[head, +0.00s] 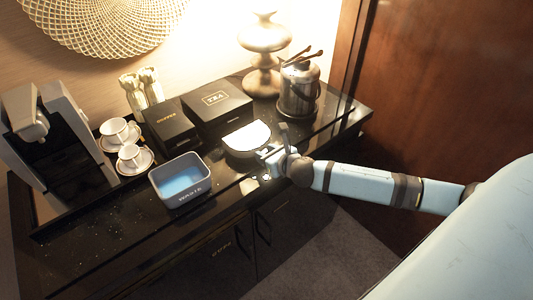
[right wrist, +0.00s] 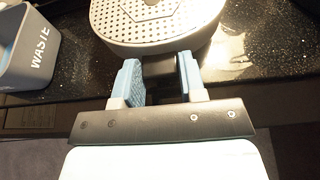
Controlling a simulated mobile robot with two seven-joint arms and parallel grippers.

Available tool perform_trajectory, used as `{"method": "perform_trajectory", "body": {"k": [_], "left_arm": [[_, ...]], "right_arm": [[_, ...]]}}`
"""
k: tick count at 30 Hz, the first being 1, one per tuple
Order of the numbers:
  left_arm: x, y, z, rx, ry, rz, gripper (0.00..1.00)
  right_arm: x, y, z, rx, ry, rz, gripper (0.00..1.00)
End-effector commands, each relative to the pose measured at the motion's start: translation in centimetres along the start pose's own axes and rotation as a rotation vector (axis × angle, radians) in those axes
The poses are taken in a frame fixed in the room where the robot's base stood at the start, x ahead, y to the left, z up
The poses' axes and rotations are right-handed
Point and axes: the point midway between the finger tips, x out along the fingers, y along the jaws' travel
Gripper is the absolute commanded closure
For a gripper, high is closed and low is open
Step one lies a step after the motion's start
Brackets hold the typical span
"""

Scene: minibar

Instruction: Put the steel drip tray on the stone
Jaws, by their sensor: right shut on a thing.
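The steel drip tray (head: 247,137) has a rounded shape and a bright top in the head view. In the right wrist view the drip tray (right wrist: 155,22) shows a perforated top and a dark tab on its near side. My right gripper (head: 268,157) is at the tray's near side; in the right wrist view its blue-padded fingers (right wrist: 160,80) are shut on that tab. The black speckled stone (head: 120,238) is the counter top. The tray is over or on the stone near its front edge; I cannot tell if it touches. My left gripper is not in view.
A grey WASTE bin (head: 196,191) stands left of the tray. Behind are two black boxes (head: 217,107), a steel bucket (head: 298,92) and a lamp (head: 264,45). Cups on saucers (head: 129,158) and a coffee machine (head: 50,130) are at left. Stone at front left is clear.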

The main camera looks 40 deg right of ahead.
Motion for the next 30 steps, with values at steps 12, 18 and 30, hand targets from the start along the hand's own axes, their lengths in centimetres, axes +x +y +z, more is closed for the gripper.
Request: {"method": "perform_trajectory", "body": {"k": [12,18,30], "left_arm": [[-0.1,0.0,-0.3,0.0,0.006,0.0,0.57],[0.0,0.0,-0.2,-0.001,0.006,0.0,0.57],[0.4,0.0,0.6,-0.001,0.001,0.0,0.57]], "right_arm": [[0.0,0.0,0.1,0.0,0.0,0.0,0.37],[-2.2,-0.1,0.0,-0.002,0.002,-0.001,0.37],[-10.3,-0.1,0.0,-0.001,0.003,0.0,0.37]]}}
